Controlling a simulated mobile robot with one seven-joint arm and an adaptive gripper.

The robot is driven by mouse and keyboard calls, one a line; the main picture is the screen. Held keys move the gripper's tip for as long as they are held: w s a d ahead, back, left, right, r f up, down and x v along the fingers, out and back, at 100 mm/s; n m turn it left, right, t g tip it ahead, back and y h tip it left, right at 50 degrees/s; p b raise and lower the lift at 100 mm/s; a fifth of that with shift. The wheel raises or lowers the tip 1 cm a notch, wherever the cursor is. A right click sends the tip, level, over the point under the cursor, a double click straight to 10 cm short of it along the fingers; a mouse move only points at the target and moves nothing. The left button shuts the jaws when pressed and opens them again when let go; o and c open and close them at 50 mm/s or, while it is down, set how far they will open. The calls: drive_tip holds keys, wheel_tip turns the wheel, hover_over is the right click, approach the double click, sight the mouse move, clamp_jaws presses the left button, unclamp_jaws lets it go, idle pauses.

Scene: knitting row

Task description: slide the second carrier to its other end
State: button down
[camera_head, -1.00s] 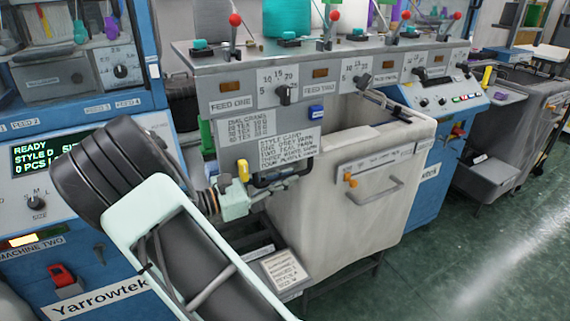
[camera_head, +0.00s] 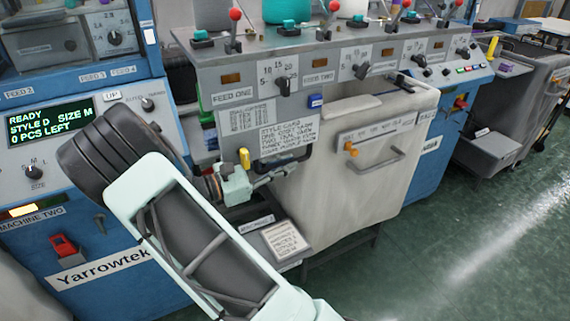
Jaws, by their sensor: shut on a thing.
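My pale green arm reaches up from the bottom of the head view. My gripper (camera_head: 275,178) is at its far end, low in front of the panel with the style card (camera_head: 285,140). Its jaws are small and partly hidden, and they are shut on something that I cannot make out. A yellow piece (camera_head: 245,157) stands just above the wrist; I cannot tell whether it belongs to the gripper or to the machine. I cannot pick out the carriers or tell which is the second one.
Machine two (camera_head: 62,248) is at left, its display reading READY, STYLE D, SIZE M, 0 PCS LEFT. A feed rack (camera_head: 225,72) with red-knobbed levers runs along the back. A pale bin (camera_head: 340,205) stands right of my gripper. Green floor (camera_head: 440,255) is clear at right.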

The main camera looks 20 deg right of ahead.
drive_tip(key=c, duration=2)
unclamp_jaws()
drive_tip(key=shift+a+f, duration=0.1)
drive_tip(key=shift+f, duration=0.3)
drive_tip(key=shift+o, duration=0.2)
drive_tip(key=shift+r, duration=0.15)
drive_tip(key=a, duration=1.2)
drive_tip(key=shift+s, duration=0.25)
